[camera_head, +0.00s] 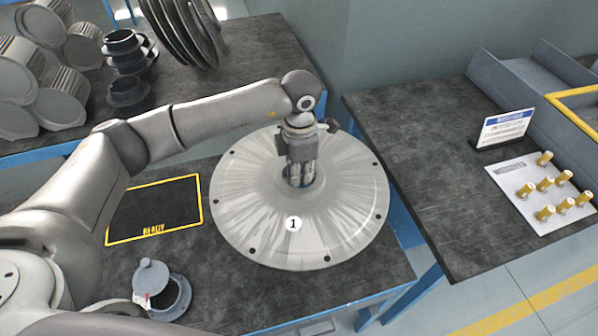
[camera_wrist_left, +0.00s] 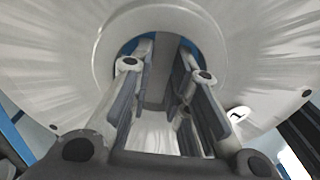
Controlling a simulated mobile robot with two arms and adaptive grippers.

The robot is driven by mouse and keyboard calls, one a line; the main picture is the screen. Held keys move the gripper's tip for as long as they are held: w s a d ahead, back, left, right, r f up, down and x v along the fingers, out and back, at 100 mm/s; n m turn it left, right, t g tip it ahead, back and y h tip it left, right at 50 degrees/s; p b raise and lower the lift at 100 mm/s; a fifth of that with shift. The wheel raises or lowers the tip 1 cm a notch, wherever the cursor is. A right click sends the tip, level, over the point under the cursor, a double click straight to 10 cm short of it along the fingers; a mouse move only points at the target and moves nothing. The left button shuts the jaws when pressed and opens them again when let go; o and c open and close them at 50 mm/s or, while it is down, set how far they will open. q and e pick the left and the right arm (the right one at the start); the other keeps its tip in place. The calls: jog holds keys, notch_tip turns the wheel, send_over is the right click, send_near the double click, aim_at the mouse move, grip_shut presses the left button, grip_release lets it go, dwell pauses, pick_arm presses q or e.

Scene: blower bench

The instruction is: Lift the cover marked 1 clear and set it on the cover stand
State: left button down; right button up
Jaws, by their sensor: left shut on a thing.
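The cover marked 1 (camera_head: 335,215) is a wide, shiny grey disc with small dark holes around its rim and a white "1" label. It is over the near bench, its right side reaching past the bench edge; I cannot tell whether it rests or hangs clear. My left gripper (camera_head: 301,180) points down into the cover's central opening and is shut on it there. In the left wrist view the two fingers (camera_wrist_left: 165,115) reach into the opening, with a grey strip between them; the exact contact is unclear. The right gripper is not in view. I cannot identify a cover stand.
A yellow-outlined mat reading READY (camera_head: 155,209) lies left of the cover, empty. A small dark lidded pot (camera_head: 163,291) stands at the front. The right bench (camera_head: 430,140) holds brass pegs on a white plate (camera_head: 525,185). Grey discs (camera_head: 190,30) stand at the back left.

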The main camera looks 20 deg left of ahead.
pick_arm(q)
jog(key=shift+f+b, duration=2.4)
jog(key=shift+f, duration=0.3)
jog(key=shift+f+b, duration=0.65)
jog(key=shift+f, duration=0.15)
jog(key=shift+f+b, duration=0.75)
jog(key=shift+b, duration=0.15)
